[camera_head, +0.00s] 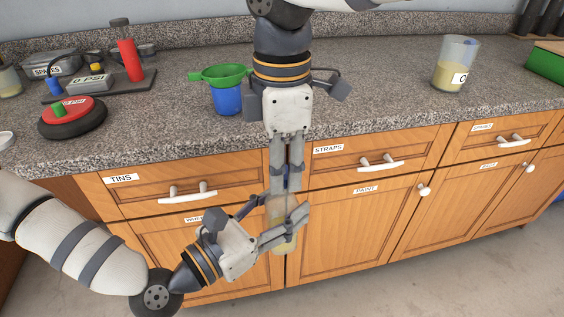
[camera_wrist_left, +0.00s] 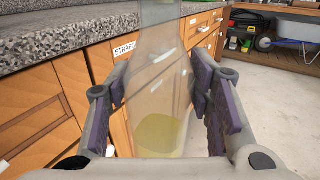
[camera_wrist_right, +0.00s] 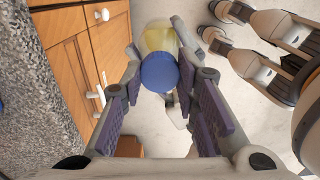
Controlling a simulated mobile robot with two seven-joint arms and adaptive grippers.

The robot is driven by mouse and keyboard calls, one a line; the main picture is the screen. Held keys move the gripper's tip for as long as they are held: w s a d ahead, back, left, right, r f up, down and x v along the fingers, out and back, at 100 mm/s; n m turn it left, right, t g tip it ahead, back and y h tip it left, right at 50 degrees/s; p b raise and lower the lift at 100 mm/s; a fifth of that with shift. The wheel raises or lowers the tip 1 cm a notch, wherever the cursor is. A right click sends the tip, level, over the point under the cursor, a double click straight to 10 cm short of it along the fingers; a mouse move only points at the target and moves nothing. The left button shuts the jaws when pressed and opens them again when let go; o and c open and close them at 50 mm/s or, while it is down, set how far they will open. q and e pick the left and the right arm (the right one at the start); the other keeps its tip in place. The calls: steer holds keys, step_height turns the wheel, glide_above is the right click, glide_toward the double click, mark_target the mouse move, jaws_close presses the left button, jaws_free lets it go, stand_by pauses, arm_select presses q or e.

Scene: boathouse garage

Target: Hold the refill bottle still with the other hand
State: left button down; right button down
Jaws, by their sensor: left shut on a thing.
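The refill bottle is clear with yellowish liquid at the bottom (camera_head: 284,243). It is held in the air in front of the cabinet doors. My left gripper (camera_head: 277,217) is shut on its body from the side; the bottle fills the space between the pads in the left wrist view (camera_wrist_left: 158,100). My right gripper (camera_head: 286,185) points down from above at the bottle's top, its fingers spread on either side of the blue cap (camera_wrist_right: 159,72). I see no clear contact with the cap. The fingers hide much of the bottle's top in the head view.
A granite counter (camera_head: 380,110) runs behind the arms. On it stand a blue cup (camera_head: 227,99) with a green funnel (camera_head: 221,74), a beaker of yellowish liquid (camera_head: 455,65) and a red pump device (camera_head: 127,60). Drawer handles (camera_head: 187,193) stick out near the grippers.

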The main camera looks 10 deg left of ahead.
steer(key=m, duration=0.5)
steer(key=shift+m, duration=0.3)
steer(key=m, duration=0.5)
steer(key=shift+m, duration=0.4)
steer(key=c, duration=1.2)
jaws_free()
steer(key=shift+c, duration=0.2)
steer(key=shift+r, duration=2.25)
